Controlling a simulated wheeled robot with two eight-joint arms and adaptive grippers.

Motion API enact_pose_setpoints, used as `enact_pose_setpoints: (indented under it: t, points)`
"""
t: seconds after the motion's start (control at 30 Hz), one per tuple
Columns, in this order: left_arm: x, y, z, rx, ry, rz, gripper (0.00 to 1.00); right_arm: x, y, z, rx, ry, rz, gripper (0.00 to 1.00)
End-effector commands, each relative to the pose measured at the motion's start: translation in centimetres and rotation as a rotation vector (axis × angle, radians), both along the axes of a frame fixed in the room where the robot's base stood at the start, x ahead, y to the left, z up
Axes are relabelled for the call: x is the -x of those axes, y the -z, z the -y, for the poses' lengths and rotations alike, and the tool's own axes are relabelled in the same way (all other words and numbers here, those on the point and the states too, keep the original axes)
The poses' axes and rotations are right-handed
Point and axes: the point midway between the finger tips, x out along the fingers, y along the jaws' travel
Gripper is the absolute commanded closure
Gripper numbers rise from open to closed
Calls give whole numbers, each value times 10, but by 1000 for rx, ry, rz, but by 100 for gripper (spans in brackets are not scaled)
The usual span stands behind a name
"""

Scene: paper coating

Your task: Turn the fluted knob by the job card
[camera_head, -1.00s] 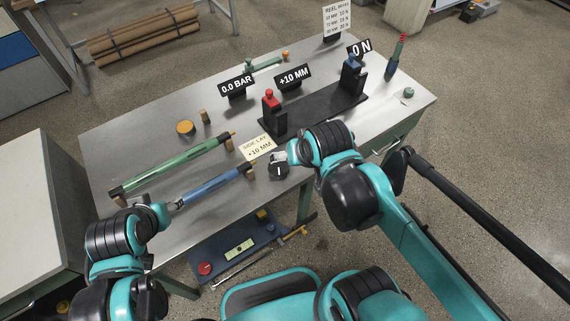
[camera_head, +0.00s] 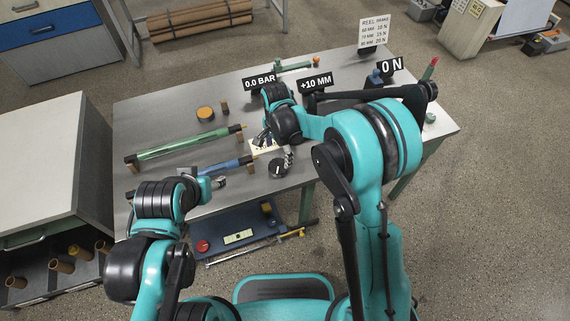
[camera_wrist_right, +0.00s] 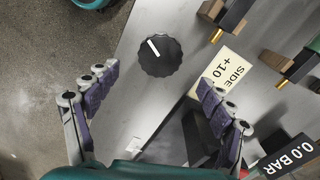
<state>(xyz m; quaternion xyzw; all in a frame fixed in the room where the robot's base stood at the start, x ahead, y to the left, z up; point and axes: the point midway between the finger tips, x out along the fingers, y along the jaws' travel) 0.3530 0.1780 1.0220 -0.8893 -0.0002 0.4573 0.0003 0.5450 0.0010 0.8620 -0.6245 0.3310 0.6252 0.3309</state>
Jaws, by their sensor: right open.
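The fluted black knob (camera_head: 278,168) is on the table's front part, beside the cream job card (camera_head: 257,149), which my right arm partly hides. In the right wrist view the knob (camera_wrist_right: 159,55) has a white pointer line slanting to the upper left, and the card (camera_wrist_right: 230,74) reads "SIDE" and "+10". My right gripper (camera_wrist_right: 158,77) is open and empty; its fingertips are apart on either side, just short of the knob. In the head view my right gripper (camera_head: 275,148) is over the card and knob. My left gripper (camera_head: 219,182) is by the blue roller; its jaw state is unclear.
A green roller (camera_head: 185,144) and a blue roller (camera_head: 224,167) lie left of the knob. Signs read "0.0 BAR" (camera_head: 259,82), "+10 MM" (camera_head: 315,81) and "0 N" (camera_head: 392,66). A blue tray (camera_head: 228,222) is below the table's front edge.

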Motion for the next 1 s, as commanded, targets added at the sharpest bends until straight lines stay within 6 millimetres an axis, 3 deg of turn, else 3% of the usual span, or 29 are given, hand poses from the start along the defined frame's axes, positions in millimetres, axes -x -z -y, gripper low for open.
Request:
enact_pose_setpoints:
  t: [0.4,0.57,0.83,1.0]
  points:
    - [0,25,0,0,0,0,48,0,64,0,-1,0,1,19]
    - [0,27,0,0,0,0,48,0,74,0,-1,0,1,19]
    - [0,27,0,0,0,0,48,0,75,0,-1,0,1,19]
    - [0,27,0,0,0,0,48,0,74,0,-1,0,1,63]
